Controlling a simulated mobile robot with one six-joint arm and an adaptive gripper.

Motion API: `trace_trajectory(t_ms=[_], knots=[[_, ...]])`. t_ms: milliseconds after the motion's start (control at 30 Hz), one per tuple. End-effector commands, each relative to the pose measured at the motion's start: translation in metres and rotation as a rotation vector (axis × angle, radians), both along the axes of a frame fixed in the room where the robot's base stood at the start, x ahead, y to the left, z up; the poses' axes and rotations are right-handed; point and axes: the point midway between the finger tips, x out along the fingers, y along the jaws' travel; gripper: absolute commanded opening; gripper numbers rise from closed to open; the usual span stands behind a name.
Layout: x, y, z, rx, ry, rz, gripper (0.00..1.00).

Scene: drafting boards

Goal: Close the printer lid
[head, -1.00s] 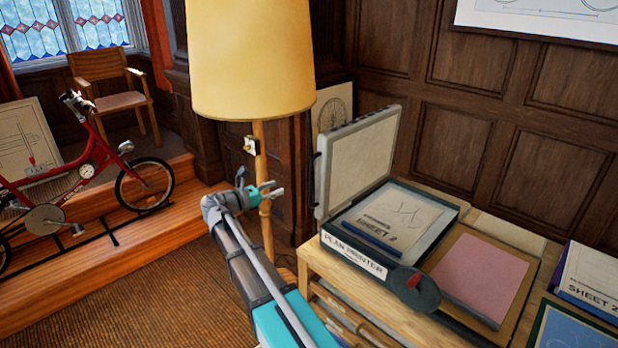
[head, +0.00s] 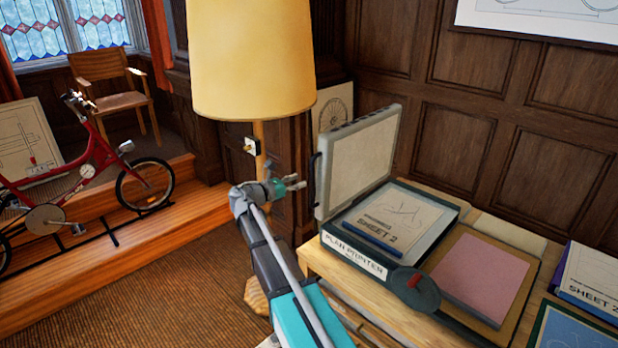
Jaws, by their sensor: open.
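The plan printer (head: 355,257) sits on a wooden table, with a paper marked SHEET 2 (head: 392,217) lying in its bed. Its lid (head: 362,165) stands open, tilted up on the printer's left side, with a dark handle (head: 316,172) on its outer left edge. My gripper (head: 298,182) is open and empty, just left of the lid near the handle. Its fingers point right toward the lid. I cannot tell from this view whether they touch it.
A lamp with a yellow shade (head: 250,60) stands behind my gripper. A pink sheet (head: 482,275) lies right of the printer. A red bicycle (head: 90,180) stands at far left.

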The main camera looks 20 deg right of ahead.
Motion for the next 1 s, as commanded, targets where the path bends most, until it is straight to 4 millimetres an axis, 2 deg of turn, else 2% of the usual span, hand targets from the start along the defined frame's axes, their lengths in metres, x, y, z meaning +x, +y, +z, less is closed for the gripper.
trace_trajectory(t_ms=[200,400,867,1000], knots=[[0.005,-0.033,0.0,0.0,0.0,-0.003,0.54],[0.008,-0.052,0.0,0.0,0.0,-0.002,0.54],[0.009,-0.059,0.0,0.0,0.0,-0.001,0.54],[0.008,-0.059,0.0,0.0,0.0,-0.001,0.3]])
